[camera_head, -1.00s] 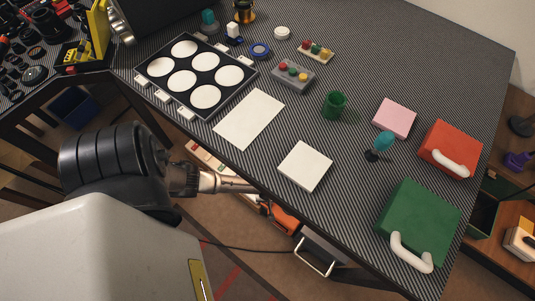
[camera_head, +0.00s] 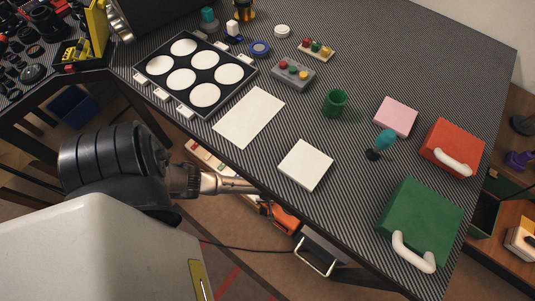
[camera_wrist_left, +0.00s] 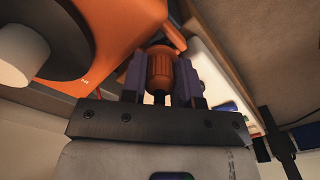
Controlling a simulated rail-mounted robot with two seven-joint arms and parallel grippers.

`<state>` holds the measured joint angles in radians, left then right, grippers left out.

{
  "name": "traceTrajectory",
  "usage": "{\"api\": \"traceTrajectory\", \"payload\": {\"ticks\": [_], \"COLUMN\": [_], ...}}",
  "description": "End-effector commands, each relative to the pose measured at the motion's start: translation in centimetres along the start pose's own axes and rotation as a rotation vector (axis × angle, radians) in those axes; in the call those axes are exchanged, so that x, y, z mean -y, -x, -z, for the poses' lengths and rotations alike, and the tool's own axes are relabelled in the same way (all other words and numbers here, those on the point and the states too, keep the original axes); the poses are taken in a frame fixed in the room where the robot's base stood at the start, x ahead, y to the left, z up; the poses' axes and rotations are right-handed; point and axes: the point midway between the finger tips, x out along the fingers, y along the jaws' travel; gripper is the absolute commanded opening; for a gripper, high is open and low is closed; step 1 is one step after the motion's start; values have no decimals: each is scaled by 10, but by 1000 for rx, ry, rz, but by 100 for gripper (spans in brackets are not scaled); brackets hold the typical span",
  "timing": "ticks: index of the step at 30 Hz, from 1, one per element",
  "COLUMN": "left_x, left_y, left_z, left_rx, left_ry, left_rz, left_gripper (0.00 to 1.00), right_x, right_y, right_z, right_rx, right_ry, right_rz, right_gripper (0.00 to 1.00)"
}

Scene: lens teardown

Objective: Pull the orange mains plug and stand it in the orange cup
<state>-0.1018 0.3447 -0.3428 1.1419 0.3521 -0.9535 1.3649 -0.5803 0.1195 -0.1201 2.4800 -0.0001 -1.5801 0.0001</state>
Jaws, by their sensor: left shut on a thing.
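The orange mains plug (camera_wrist_left: 159,72) is ribbed and sits between the two purple fingers of my left gripper (camera_wrist_left: 160,60) in the left wrist view. The gripper is shut on it. Just beyond the plug is a large orange body (camera_wrist_left: 118,22); I cannot tell whether the plug is still seated in a socket. In the head view my left arm reaches under the table's front edge, and the gripper (camera_head: 264,207) is mostly hidden beside an orange thing (camera_head: 285,219). I cannot pick out an orange cup for certain. My right gripper is not in view.
The striped table (camera_head: 440,70) overhangs the left gripper. On it are a green cup (camera_head: 335,104), a white square pad (camera_head: 305,165), a green case (camera_head: 418,218) and a red case (camera_head: 451,145). A dark cable (camera_head: 250,248) runs below. A white strip (camera_wrist_left: 215,75) lies right of the fingers.

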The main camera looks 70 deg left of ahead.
Motion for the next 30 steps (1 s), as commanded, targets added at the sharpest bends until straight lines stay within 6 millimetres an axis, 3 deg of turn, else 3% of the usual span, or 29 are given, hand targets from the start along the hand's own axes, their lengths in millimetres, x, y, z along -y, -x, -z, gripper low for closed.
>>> {"api": "traceTrajectory", "payload": {"ticks": [7, 8, 17, 25, 30], "left_x": [0, 0, 0, 0, 0], "left_y": [0, 0, 0, 2, 21], "left_z": [0, 0, 0, 0, 0], "left_rx": [0, 0, 0, 0, 0], "left_ry": [0, 0, 0, 0, -1], "left_rz": [0, -1, -1, -1, -2], "left_gripper": [0, 30, 58, 58, 58], "right_x": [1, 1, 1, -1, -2], "right_y": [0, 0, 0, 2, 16], "right_z": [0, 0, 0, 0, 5], "right_rx": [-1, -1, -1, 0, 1], "right_ry": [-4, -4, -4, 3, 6], "right_rz": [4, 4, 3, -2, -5], "right_gripper": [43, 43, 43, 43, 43]}}
